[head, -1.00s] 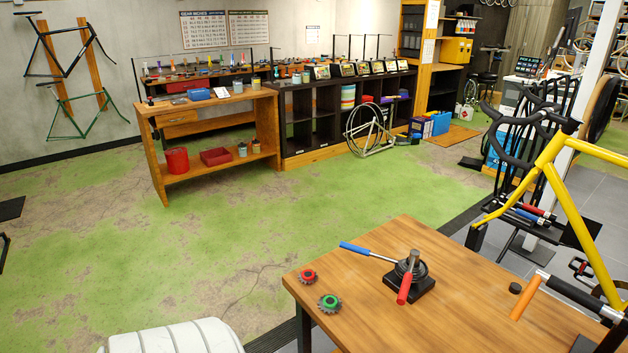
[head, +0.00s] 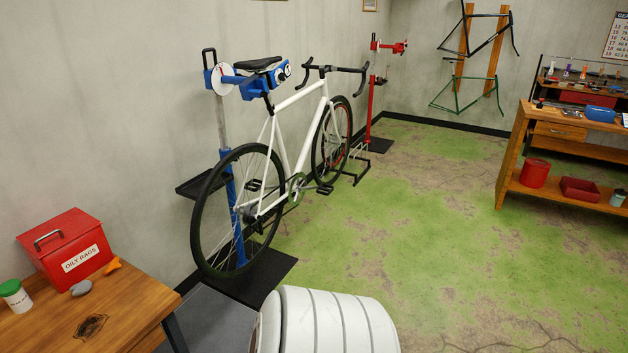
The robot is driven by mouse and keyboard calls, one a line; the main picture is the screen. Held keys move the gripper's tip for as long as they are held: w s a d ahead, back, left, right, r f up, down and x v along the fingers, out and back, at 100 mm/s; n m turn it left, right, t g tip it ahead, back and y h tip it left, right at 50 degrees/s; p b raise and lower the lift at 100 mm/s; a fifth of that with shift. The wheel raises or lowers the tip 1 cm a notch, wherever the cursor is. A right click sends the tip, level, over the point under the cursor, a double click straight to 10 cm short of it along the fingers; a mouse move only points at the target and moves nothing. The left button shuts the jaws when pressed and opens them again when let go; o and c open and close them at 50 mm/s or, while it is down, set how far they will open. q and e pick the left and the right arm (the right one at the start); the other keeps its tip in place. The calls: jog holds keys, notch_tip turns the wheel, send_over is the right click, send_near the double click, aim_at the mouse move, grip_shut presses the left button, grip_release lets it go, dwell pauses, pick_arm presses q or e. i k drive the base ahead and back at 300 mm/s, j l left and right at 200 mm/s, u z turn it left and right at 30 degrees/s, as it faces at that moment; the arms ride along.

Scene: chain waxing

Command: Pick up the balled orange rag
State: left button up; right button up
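A small orange crumpled thing, which looks like the balled orange rag (head: 113,265), lies on the wooden bench (head: 140,300) at the lower left of the head view. It sits beside the right front corner of the red metal box labelled OILY RAGS (head: 65,248). The box's lid looks shut. Neither of my grippers is in view.
A rounded grey lump (head: 81,288) and a white jar with a green lid (head: 15,295) stand in front of the box. A dark patch (head: 91,326) marks the benchtop. A white bicycle (head: 285,150) hangs on a blue stand (head: 229,205). Green floor (head: 430,220) is open to the right.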

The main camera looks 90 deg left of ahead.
aim_at(114, 264)
jog(key=u, duration=4.15)
